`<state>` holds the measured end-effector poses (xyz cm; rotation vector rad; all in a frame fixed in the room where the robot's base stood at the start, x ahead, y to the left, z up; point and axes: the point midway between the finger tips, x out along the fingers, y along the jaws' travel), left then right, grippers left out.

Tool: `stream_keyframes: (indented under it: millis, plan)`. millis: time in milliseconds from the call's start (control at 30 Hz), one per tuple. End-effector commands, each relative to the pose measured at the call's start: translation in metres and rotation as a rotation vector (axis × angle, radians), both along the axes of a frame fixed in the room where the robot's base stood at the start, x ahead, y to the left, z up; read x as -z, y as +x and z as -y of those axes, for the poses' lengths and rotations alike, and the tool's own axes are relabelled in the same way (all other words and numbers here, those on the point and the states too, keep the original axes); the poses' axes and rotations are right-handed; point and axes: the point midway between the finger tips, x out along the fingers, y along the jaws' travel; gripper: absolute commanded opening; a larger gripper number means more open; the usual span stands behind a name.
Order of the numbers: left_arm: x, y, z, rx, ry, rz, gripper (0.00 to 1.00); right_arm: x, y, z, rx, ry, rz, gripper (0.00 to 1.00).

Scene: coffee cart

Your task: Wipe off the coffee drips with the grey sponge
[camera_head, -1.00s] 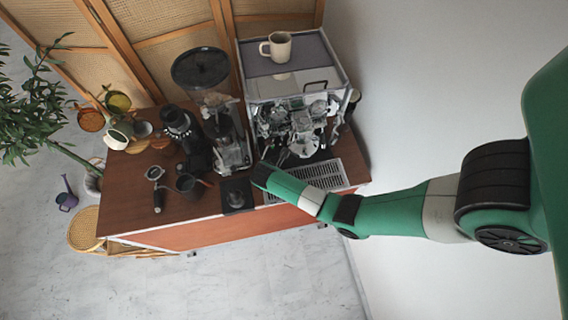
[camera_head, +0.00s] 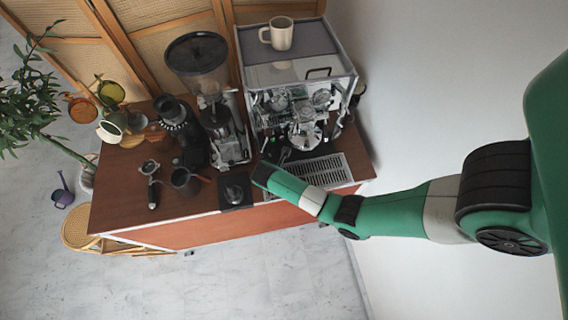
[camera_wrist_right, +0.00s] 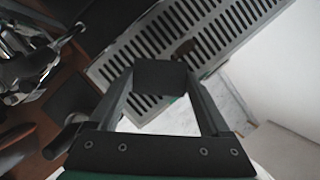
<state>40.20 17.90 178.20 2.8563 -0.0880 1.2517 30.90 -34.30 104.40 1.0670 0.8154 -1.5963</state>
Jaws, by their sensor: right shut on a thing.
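The grey sponge (camera_wrist_right: 160,77) is a dark block between the fingertips of my right gripper (camera_wrist_right: 161,88) in the right wrist view. That gripper is shut on it and holds it at the edge of the slotted metal drip tray (camera_wrist_right: 228,22). I cannot tell whether the sponge touches the tray. A small brown coffee drip (camera_wrist_right: 184,47) shows on the tray just beyond the sponge. In the head view my right arm reaches to the near left end of the drip tray (camera_head: 325,171); the sponge cannot be made out there. My left gripper is not in view.
The espresso machine (camera_head: 295,75) stands behind the tray with a cream mug (camera_head: 281,33) on top. Left of it are a grinder (camera_head: 225,130), a black tamping mat (camera_head: 236,192), a dark cup (camera_head: 185,182) and a portafilter (camera_head: 152,187). The cart's front edge is close.

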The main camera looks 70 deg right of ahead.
Motion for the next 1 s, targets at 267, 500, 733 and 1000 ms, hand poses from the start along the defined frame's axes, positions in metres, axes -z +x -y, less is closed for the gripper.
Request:
stream_keyframes:
  millis: [267, 500, 733, 1000]
  plan:
    - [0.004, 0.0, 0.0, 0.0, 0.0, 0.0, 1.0, 0.005, 0.0, 0.0, 0.0, 0.0, 0.0, 0.28]
    - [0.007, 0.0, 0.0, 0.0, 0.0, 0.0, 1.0, 0.01, 0.0, 0.0, 0.0, 0.0, 0.001, 0.28]
    - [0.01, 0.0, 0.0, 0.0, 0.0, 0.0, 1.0, 0.014, 0.0, 0.0, 0.0, 0.0, 0.001, 0.28]
    - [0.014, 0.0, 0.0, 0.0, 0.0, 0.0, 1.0, 0.02, 0.0, 0.0, 0.0, 0.0, 0.0, 0.28]
